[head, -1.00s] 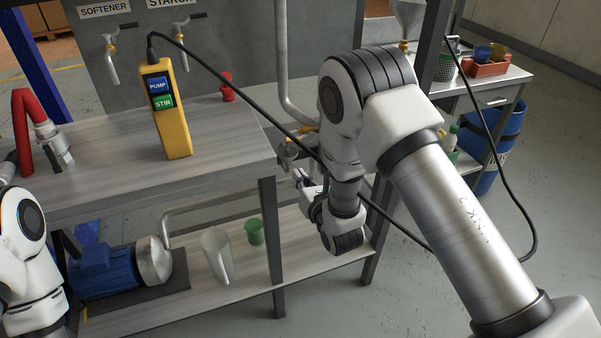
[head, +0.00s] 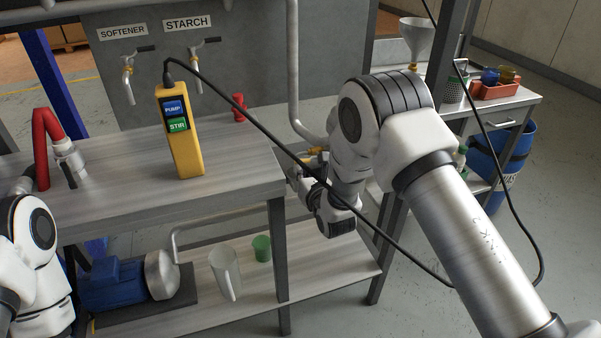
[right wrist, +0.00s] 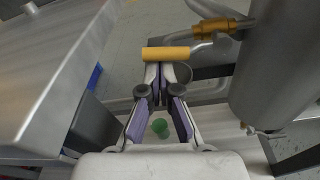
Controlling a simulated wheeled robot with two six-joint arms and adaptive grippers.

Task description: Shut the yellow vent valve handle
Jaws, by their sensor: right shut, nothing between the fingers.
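The yellow vent valve handle (right wrist: 165,53) is a short rounded bar on a bent metal lever in the right wrist view. It lies crosswise just at the tips of my right gripper (right wrist: 159,72). The fingers are shut with nothing between them; I cannot tell whether they touch the handle. In the head view a bit of yellow by the pipe (head: 315,152) shows beside my right arm, which hides much of the valve. My right gripper (head: 297,176) is partly hidden there too. My left arm shows at the left edge, its gripper out of view.
A steel table (head: 110,190) with a yellow pendant (head: 180,140) stands left of my right arm. Its black cable (head: 260,124) crosses in front of that arm. A pump (head: 112,285), a jug (head: 225,270) and a green cup (head: 262,248) sit on the lower shelf.

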